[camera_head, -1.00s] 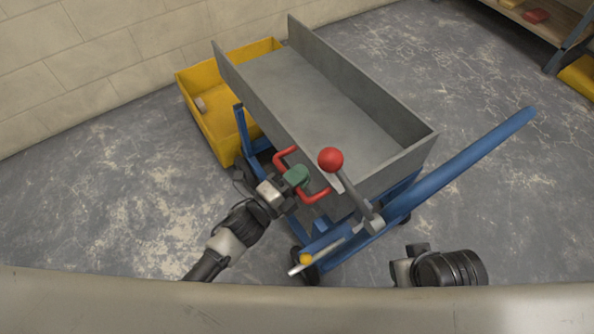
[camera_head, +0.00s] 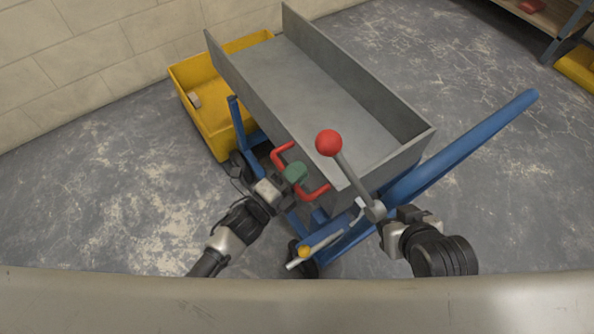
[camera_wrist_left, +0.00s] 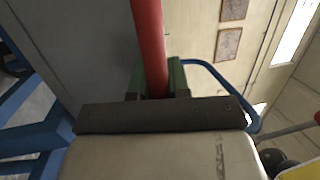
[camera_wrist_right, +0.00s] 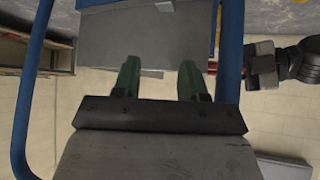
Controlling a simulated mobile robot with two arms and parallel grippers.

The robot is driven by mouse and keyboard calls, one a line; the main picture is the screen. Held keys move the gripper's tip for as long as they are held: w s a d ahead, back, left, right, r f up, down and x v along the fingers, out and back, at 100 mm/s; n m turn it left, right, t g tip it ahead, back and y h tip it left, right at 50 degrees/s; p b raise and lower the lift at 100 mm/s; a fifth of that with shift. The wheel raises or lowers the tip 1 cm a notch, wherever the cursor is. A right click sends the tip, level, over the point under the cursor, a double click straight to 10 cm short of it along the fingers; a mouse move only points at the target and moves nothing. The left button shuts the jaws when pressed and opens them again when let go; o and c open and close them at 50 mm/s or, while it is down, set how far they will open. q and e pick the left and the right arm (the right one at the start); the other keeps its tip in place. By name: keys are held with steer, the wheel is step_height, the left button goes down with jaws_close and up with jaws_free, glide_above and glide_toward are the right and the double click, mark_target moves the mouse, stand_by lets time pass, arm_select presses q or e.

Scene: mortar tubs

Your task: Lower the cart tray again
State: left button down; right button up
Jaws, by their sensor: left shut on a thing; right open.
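The grey cart tray (camera_head: 330,85) sits on the blue cart frame (camera_head: 445,155). My left gripper (camera_head: 294,176) is shut on the red handle (camera_head: 318,193) at the tray's near end. The left wrist view shows the red bar (camera_wrist_left: 148,40) between the green fingers. A grey lever with a red ball (camera_head: 328,143) rises beside the tray's near end. My right gripper (camera_head: 386,226) is by the lever's lower end; contact cannot be told. In the right wrist view its green fingers (camera_wrist_right: 160,82) are apart with nothing visible between them.
A yellow tub (camera_head: 208,118) with a small object inside stands behind the cart, near the block wall (camera_head: 100,50). A short rod with a yellow knob (camera_head: 304,252) sticks out low at the cart's front. A shelf (camera_head: 560,18) stands at top right. Floor is clear on the left.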

arm_select(q)
steer(key=c, duration=1.3)
jaws_free()
steer(key=shift+s+f, duration=0.2)
steer(key=shift+f, duration=0.45)
steer(key=shift+o, duration=1)
steer(key=shift+r, duration=0.2)
arm_select(e)
steer(key=shift+f, duration=0.1)
arm_select(q)
steer(key=shift+s+a, duration=0.15)
steer(key=shift+a, duration=0.05)
steer(key=p+v, duration=0.1)
steer(key=v, duration=0.9)
arm_select(e)
steer(key=s, duration=0.1)
steer(key=s+d+f+g, duration=0.1)
steer(key=s+g, duration=0.1)
steer(key=shift+s+d+f+h, duration=0.15)
steer(key=shift+s+h, duration=0.05)
steer(key=shift+h, duration=0.2)
arm_select(q)
steer(key=shift+a+r, duration=0.1)
